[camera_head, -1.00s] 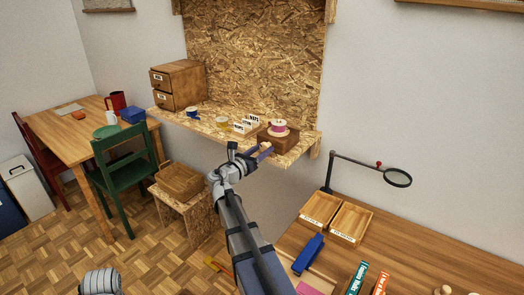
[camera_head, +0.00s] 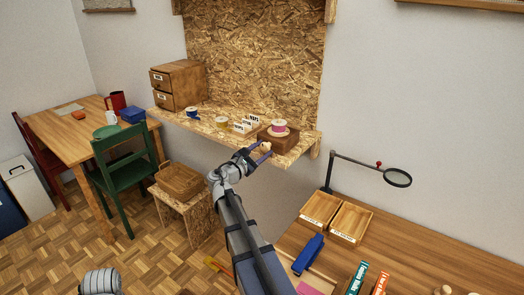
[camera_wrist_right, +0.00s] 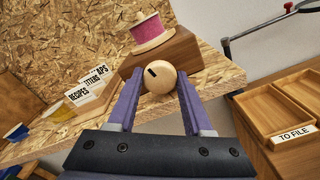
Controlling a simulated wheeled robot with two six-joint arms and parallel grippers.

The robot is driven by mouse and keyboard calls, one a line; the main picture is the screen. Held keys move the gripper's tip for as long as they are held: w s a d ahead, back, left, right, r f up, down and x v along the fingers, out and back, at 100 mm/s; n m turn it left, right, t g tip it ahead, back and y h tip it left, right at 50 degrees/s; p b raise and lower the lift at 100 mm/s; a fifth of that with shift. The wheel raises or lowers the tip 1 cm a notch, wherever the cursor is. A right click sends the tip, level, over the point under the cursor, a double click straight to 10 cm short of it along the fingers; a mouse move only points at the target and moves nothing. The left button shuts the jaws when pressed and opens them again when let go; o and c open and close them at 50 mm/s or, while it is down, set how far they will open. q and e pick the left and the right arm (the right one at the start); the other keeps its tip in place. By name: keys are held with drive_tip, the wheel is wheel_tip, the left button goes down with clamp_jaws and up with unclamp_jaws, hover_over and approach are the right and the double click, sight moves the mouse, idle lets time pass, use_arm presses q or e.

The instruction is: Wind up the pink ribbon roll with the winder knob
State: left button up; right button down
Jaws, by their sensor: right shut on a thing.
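The pink ribbon roll (camera_head: 279,127) sits on a spool on top of the brown wooden winder block (camera_head: 277,141), at the right end of the OSB shelf. In the right wrist view the pink roll (camera_wrist_right: 146,30) is above and behind the round pale winder knob (camera_wrist_right: 162,77), which has a dark slot mark and sits at the front of the block (camera_wrist_right: 178,54). My right gripper (camera_head: 264,151) is shut on the knob, one purple finger on each side of it. In the head view the fingers mostly hide the knob. My left gripper is not in view.
A desk with wooden trays (camera_head: 320,208) and a magnifier (camera_head: 397,178) stands at the right.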

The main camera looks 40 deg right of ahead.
drive_tip(key=shift+m, duration=0.4)
drive_tip(key=shift+c, duration=1.5)
unclamp_jaws()
